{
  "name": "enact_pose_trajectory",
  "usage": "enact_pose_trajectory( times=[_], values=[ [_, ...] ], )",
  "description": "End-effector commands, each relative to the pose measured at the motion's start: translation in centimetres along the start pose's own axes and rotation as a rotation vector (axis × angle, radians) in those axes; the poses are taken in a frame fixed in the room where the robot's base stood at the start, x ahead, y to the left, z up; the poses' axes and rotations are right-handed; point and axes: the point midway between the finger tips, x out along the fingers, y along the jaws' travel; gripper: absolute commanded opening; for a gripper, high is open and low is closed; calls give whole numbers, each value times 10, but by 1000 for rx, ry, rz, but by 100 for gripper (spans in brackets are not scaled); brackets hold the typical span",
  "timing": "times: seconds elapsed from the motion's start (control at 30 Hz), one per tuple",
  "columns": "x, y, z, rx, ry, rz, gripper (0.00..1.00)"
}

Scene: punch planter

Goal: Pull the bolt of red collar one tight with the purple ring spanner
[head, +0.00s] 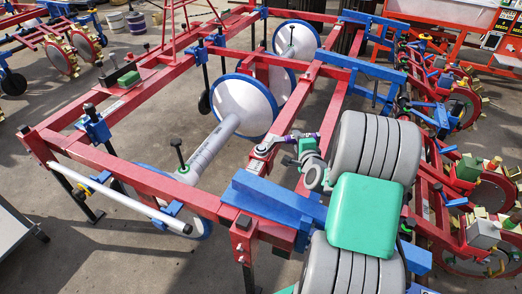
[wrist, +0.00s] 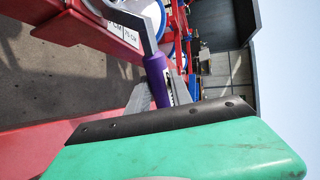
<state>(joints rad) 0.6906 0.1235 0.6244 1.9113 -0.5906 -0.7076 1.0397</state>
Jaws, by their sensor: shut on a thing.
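The purple ring spanner (head: 303,135) lies across the red frame beam in the head view. My gripper (head: 297,141) is shut on its purple handle. In the wrist view the handle (wrist: 156,80) sits between the grey fingers of my gripper (wrist: 162,92), and a grey metal shank runs up from it. In the head view the spanner's dark ring end reaches left to a red collar (head: 263,153) on the beam. The collar's bolt is hidden there, and I cannot tell whether the ring is seated on it. I see no readable collar number.
A blue block (head: 270,200) is on the beam just in front of the collar. A white disc (head: 243,105) with a blue rim stands behind, left of the collar. Red and blue planter units (head: 465,200) crowd the right side. Bare concrete floor (head: 130,235) lies at left.

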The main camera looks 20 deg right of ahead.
Motion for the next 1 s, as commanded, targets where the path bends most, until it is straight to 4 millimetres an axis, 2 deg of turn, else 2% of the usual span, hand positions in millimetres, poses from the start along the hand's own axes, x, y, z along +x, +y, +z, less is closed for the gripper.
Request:
enact_pose_trajectory(
  times=[0.47, 1.0],
  values=[
    [4, -3, 0, -10, -33, -3, 0],
    [-4, -36, 0, -10, -33, -3, 0]
  ],
)
